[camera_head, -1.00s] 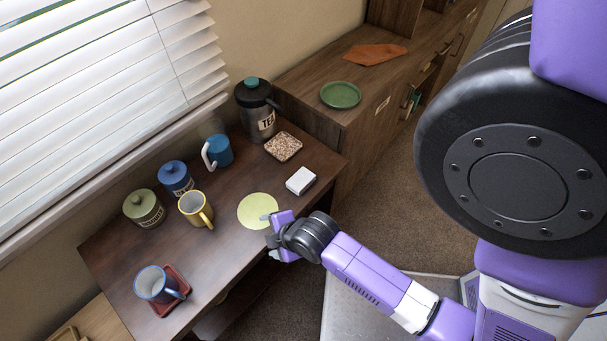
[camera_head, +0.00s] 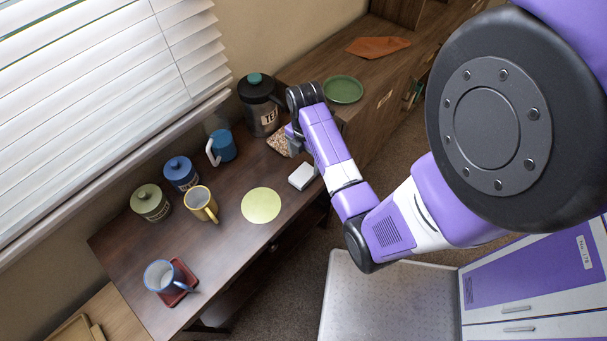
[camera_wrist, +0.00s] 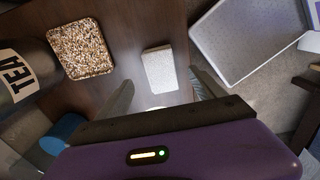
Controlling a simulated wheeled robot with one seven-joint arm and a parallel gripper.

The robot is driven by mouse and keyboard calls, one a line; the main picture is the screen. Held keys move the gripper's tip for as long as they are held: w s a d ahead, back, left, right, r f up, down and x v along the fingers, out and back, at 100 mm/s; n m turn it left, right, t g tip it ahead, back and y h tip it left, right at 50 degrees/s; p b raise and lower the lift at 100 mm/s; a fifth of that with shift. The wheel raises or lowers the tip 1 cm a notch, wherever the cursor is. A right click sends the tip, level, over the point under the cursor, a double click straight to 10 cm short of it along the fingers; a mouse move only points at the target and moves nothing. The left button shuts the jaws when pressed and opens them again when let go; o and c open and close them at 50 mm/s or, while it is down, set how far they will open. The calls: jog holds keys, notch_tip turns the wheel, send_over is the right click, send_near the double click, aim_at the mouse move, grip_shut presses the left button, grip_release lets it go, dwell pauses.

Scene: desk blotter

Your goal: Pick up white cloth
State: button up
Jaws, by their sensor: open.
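The white cloth (camera_head: 301,177) looks like a small folded rectangular block lying flat near the right edge of the dark table. In the wrist view, the white cloth (camera_wrist: 159,69) lies beyond my fingertips, roughly in line with the gap between them. My gripper (camera_head: 291,140) is above the far right part of the table, up-picture of the cloth, and partly hidden by my arm. In the wrist view, my gripper (camera_wrist: 161,92) shows two spread fingers with nothing between them. It does not appear to touch the cloth.
A speckled square mat (camera_wrist: 80,48) and a TEA canister (camera_head: 260,105) are close to my gripper. A blue mug (camera_head: 222,147), a yellow mug (camera_head: 200,204), a pale green disc (camera_head: 261,206) and several other items stand further left. A sideboard bears a green plate (camera_head: 343,89).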

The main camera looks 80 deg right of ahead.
jog(key=shift+w+a+f+p, duration=0.1)
jog(key=shift+a+f, duration=0.05)
jog(key=shift+f, duration=0.85)
jog(key=shift+w+a+f+p, duration=0.1)
jog(key=shift+f+p, duration=0.05)
jog(key=shift+f, duration=0.9)
jog(key=shift+w+a+f+p, duration=0.1)
jog(key=shift+a+f, duration=0.05)
jog(key=shift+f, duration=0.85)
jog(key=c, duration=1.4)
jog(key=shift+r, duration=0.1)
jog(key=shift+c, duration=0.2)
notch_tip(320, 180, up, 14)
jog(key=r, duration=0.1)
notch_tip(320, 180, up, 5)
jog(key=p, duration=0.6)
send_over(303, 174)
jog(key=shift+f, duration=0.1)
